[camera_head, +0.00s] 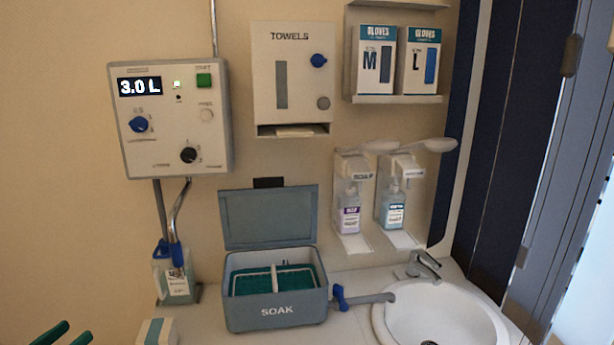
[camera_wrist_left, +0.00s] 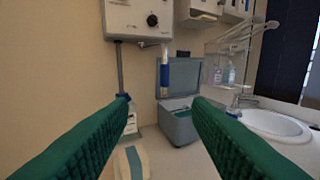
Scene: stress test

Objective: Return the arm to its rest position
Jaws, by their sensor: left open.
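My left gripper (camera_head: 65,334) shows as two green fingertips at the bottom left corner of the head view. In the left wrist view the two ridged green fingers of the left gripper (camera_wrist_left: 161,102) stand wide apart with nothing between them. The gripper is in front of the counter, to the left of the grey SOAK box (camera_head: 275,311), and apart from it. Most of the left arm is out of the picture. My right gripper is in neither view.
The SOAK box has its lid up and a green tray inside. A bottle (camera_head: 177,284) stands left of it, a white-and-teal box (camera_head: 157,332) in front. A sink (camera_head: 440,315) lies right. A 3.0 L control panel (camera_head: 170,118), towel dispenser (camera_head: 292,75) and soap dispensers (camera_head: 350,195) hang on the wall.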

